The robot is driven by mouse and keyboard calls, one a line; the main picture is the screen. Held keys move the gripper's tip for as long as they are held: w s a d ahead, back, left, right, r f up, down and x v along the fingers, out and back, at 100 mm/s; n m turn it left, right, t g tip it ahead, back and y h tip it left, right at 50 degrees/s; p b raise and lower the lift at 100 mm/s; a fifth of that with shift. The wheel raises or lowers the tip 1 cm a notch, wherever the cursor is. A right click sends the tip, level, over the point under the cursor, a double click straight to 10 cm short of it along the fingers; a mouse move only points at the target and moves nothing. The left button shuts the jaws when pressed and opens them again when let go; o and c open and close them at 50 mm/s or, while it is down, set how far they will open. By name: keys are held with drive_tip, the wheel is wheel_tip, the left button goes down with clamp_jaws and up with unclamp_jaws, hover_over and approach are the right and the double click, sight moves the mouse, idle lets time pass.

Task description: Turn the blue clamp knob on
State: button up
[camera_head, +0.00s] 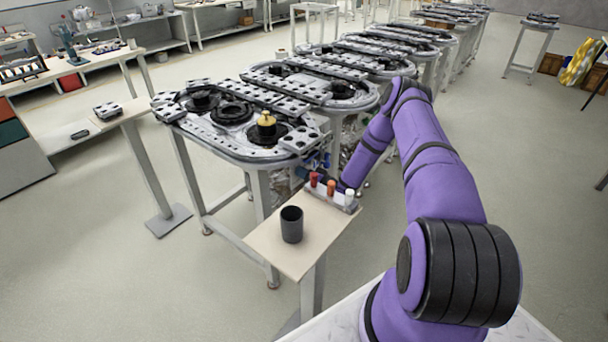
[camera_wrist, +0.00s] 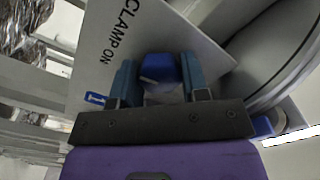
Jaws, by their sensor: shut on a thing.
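The blue clamp knob (camera_wrist: 160,68) sits on a light panel (camera_wrist: 95,62) printed "CLAMP ON" in the wrist view. My gripper (camera_wrist: 160,82) has one finger on each side of the knob and is shut on it. The fingers hide the knob's sides, and its exact turn angle is hard to tell. In the head view my purple arm reaches down to the near side of the ring track (camera_head: 240,152). There my gripper and the knob are small and partly hidden, close under the track edge.
A small table (camera_head: 262,245) in front of the track carries a dark cup (camera_head: 291,224) and a rack (camera_head: 342,203) with red, orange and white items, close to my forearm. A brass-coloured part (camera_head: 266,124) stands on the track. Open floor lies to the right.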

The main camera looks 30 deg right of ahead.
drive_tip(key=shift+m, duration=0.6)
drive_tip(key=o, duration=0.9)
drive_tip(key=v, duration=1)
drive_tip(key=shift+s+d, duration=0.15)
drive_tip(key=shift+s, duration=0.25)
drive_tip(key=shift+s, duration=0.1)
